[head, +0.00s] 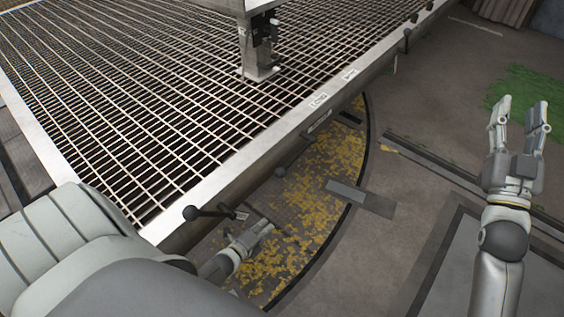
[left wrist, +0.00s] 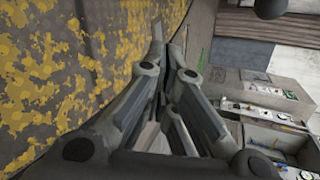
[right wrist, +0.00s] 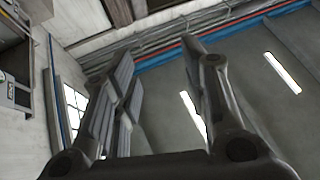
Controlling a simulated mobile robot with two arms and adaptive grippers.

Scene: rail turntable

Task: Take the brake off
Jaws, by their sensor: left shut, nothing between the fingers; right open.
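A lever with a black ball knob (head: 191,213) sticks out from the near edge of the grated turntable deck (head: 140,232), at its lower corner. Which lever is the brake, I cannot tell from any marking. My left gripper (head: 264,229) is shut and empty, low beside the deck edge, to the right of and below this knob and apart from it. A dark ball (left wrist: 269,8) shows at the top edge of the left wrist view, clear of the fingers. My right gripper (head: 521,104) is open and empty, raised at the far right, away from the deck.
A metal post (head: 259,60) stands on the grating. Small labels (head: 318,98) mark the edge. A yellow-flecked pit floor (head: 325,165) curves below; open paving lies right.

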